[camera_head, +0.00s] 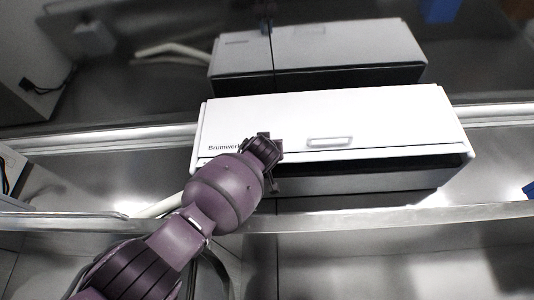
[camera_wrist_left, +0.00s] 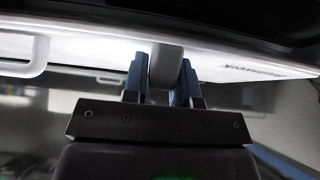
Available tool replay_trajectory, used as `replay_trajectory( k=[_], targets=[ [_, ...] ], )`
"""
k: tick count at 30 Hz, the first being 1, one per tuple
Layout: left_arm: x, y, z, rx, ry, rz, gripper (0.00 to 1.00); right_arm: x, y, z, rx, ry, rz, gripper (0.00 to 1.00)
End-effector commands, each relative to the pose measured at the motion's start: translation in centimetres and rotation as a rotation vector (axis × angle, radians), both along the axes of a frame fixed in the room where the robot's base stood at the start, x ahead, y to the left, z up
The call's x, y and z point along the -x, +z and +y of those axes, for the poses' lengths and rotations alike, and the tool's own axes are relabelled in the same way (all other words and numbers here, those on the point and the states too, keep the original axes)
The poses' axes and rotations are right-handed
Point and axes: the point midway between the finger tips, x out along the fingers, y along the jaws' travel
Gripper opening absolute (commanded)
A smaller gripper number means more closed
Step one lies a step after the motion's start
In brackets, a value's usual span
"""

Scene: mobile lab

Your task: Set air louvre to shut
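A white box-shaped unit (camera_head: 330,110) with dark lettering at its left end sits behind the ledge in the head view. A dark gap shows under its front edge, widest at the right; I cannot tell for sure which part is the louvre. In the left wrist view, the blue fingers of my left gripper (camera_wrist_left: 160,85) stand against both sides of a grey tab (camera_wrist_left: 165,62) at the white panel (camera_wrist_left: 100,45). My right gripper is out of view.
A raised loop handle (camera_head: 326,142) is right of my gripper on the unit's front; it also shows in the left wrist view (camera_wrist_left: 38,58). A metal rail (camera_head: 400,217) runs in front of the unit. A dark glossy wall with a reflection-like grey box (camera_head: 320,55) stands behind.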

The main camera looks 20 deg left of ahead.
Motion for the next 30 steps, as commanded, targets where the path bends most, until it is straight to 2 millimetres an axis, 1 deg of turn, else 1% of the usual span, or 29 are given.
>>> replay_trajectory(
  k=[1,4,13,17,23,30],
  targets=[
    [0.0,0.0,0.0,0.000,0.000,0.000,0.34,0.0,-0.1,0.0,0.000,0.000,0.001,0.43],
    [0.0,0.0,0.0,0.000,0.000,0.000,0.49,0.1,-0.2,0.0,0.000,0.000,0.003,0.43],
    [0.1,-0.1,0.0,0.001,0.001,0.001,0.49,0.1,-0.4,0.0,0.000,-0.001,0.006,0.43],
    [0.5,-0.6,-0.1,0.002,-0.001,0.000,0.49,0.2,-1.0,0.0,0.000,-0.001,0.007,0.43],
    [1.9,-2.5,-0.6,0.000,-0.002,0.003,0.49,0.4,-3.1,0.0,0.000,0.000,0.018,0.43],
    [4.3,-4.1,-1.4,0.000,-0.002,0.003,0.49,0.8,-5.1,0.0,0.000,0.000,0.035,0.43]
  ],
)
